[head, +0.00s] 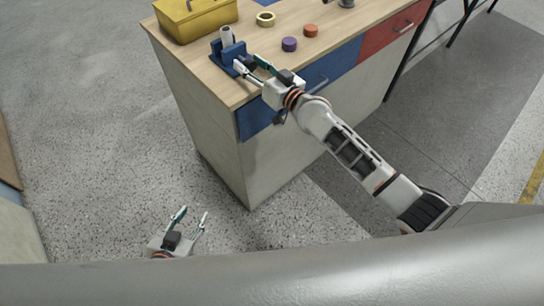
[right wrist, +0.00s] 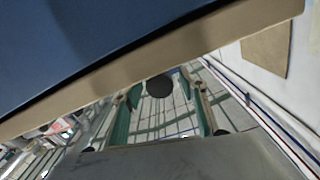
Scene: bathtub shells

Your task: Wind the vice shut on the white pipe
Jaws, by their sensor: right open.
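The blue vice (head: 229,54) stands on the bench top near its left front corner. The white pipe (head: 226,36) stands upright in it; whether the jaws touch it cannot be told. My right gripper (head: 247,65) is open at the vice's front right side, its fingers pointing at the vice. In the right wrist view a dark round end (right wrist: 159,86) shows between its open fingers; I cannot tell for sure what it belongs to. No vice handle is clearly visible in the head view. My left gripper (head: 190,216) is open and empty, low over the floor, away from the bench.
The wooden bench (head: 262,85) has blue and red drawer fronts. A yellow toolbox (head: 197,17) stands behind the vice. A tan ring (head: 265,19), a purple piece (head: 289,44) and an orange piece (head: 310,31) lie to the right. The floor left of the bench is clear.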

